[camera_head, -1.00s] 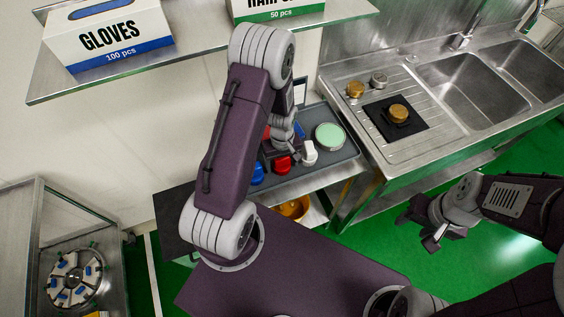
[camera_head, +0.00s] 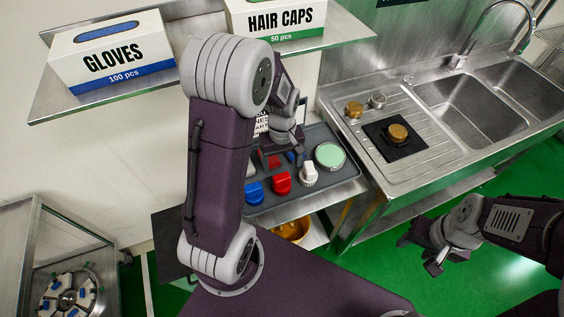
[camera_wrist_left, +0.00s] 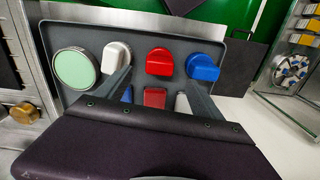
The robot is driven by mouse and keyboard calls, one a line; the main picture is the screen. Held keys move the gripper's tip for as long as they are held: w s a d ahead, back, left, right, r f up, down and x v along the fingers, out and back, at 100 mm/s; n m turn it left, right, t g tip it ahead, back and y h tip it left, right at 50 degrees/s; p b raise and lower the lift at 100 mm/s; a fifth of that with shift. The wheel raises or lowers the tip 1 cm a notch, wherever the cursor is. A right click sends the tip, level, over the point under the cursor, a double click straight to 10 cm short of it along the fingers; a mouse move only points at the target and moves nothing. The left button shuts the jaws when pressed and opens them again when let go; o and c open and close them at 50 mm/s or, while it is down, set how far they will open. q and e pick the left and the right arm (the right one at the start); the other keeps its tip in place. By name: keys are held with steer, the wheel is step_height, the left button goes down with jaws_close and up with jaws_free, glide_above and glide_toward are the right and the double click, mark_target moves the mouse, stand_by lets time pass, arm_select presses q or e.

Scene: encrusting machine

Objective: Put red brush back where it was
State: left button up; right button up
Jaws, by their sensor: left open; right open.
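A grey tray (camera_head: 335,185) holds a front row of blue (camera_head: 254,193), red (camera_head: 282,182) and white (camera_head: 309,174) pieces. Behind them is a second red piece (camera_head: 270,158), partly hidden by my left gripper (camera_head: 284,156). I cannot tell which red piece is the brush. In the left wrist view, the left gripper (camera_wrist_left: 160,78) is open, its fingers spread either side of the second red piece (camera_wrist_left: 155,97); the front red piece (camera_wrist_left: 160,62) lies just beyond the fingertips. I see no grip on anything. My right gripper (camera_head: 417,256) is open and empty over the green floor.
A round pale-green item (camera_head: 330,156) sits at the tray's right end. A steel sink counter (camera_head: 400,165) stands to the right. A shelf with glove and hair-cap boxes (camera_head: 112,55) overhangs the back. An orange bowl (camera_head: 291,230) is below the tray.

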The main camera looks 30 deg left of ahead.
arm_select(q)
steer(key=s+d+m+t+b, duration=0.1)
steer(key=s+d+m, duration=0.3)
steer(key=s+m, duration=0.4)
steer(key=shift+s+d+m+b, duration=0.15)
steer(key=shift+d+m+b, duration=0.2)
steer(key=shift+b, duration=0.35)
stand_by(0.4)
